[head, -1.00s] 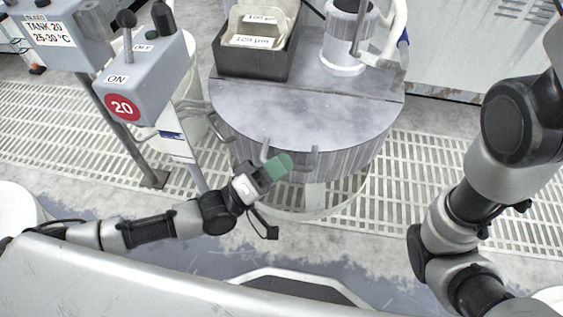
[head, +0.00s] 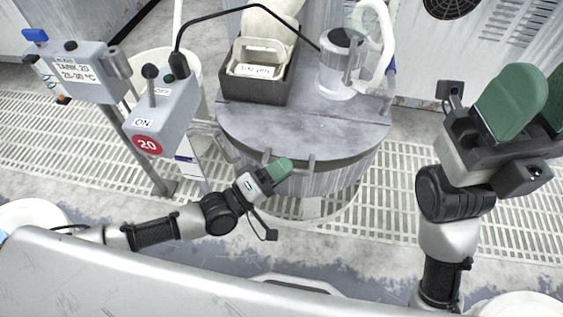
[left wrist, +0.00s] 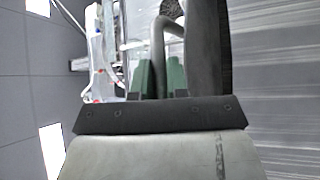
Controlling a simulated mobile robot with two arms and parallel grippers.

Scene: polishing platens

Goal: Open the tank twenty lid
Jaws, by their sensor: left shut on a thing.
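The tank (head: 330,181) is a grey round vessel with a flat, half-round lid (head: 300,135) on top. The lid lies flat or nearly so; I cannot tell if it is slightly raised. My left gripper (head: 279,171) is at the lid's front edge. In the left wrist view, its green fingers (left wrist: 160,78) are shut on a grey bent bar, the lid handle (left wrist: 158,40). The fingers hide part of the handle in the head view. My right gripper (head: 538,98) is raised at the right, its green fingers apart and empty.
A control box (head: 162,115) with a red 20 label and a lever stands left of the tank; a Tank 20 box (head: 80,72) is behind it. A dark bin (head: 252,90) and a clear cylinder (head: 340,72) stand at the tank's back. Grating (head: 430,180) surrounds it.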

